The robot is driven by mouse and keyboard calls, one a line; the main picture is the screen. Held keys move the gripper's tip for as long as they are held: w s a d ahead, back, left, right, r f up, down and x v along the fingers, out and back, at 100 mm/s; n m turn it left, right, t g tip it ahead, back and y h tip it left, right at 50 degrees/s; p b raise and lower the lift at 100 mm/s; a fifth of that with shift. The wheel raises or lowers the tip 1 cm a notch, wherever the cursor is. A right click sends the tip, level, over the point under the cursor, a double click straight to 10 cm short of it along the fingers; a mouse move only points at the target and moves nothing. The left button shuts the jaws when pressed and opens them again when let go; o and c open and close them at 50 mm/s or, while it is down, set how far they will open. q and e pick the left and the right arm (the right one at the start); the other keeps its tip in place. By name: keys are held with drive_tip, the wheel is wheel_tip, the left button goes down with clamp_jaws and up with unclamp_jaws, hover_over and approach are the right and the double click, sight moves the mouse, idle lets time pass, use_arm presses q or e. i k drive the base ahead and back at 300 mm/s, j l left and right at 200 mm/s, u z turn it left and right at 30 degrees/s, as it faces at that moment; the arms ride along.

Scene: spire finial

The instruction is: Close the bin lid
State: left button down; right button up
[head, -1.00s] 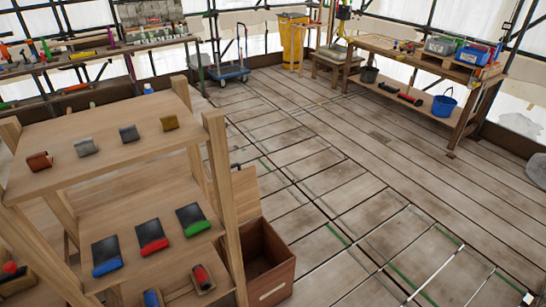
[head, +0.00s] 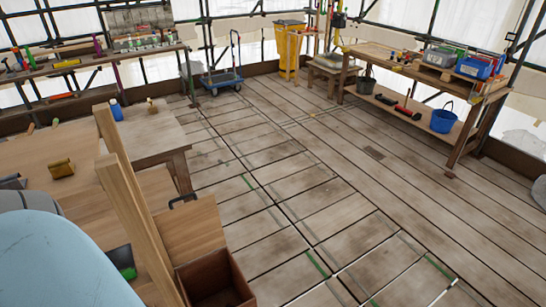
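A brown wooden bin (head: 213,283) stands on the floor at the bottom, left of centre, beside the shelf. Its top is open and its inside shows dark. A lighter wooden panel, which looks like its lid (head: 192,240), stands raised at the bin's back edge, with a dark handle (head: 183,199) at its top. The bin's lower part is cut off by the frame edge. Neither of my grippers is in view. A pale blue rounded part of mine fills the lower left corner.
A workbench (head: 418,72) stands at right, a blue trolley (head: 222,78) at the back. The plank floor right of the bin is clear.

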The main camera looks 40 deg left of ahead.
sight(189, 231)
drive_tip(key=i+l, duration=0.1)
drive_tip(key=i, duration=0.4)
drive_tip(key=i+l, duration=0.15)
drive_tip(key=i, duration=0.3)
drive_tip(key=i+l, duration=0.1)
drive_tip(key=i, duration=0.4)
drive_tip(key=i+j+u, duration=0.1)
drive_tip(key=i+u, duration=0.7)
drive_tip(key=i+l+u, duration=0.15)
drive_tip(key=i+u, duration=0.45)
drive_tip(key=u, duration=0.2)
drive_tip(key=i+u, duration=0.45)
drive_tip(key=u, duration=0.3)
drive_tip(key=i+l+u, duration=0.15)
drive_tip(key=u, duration=0.25)
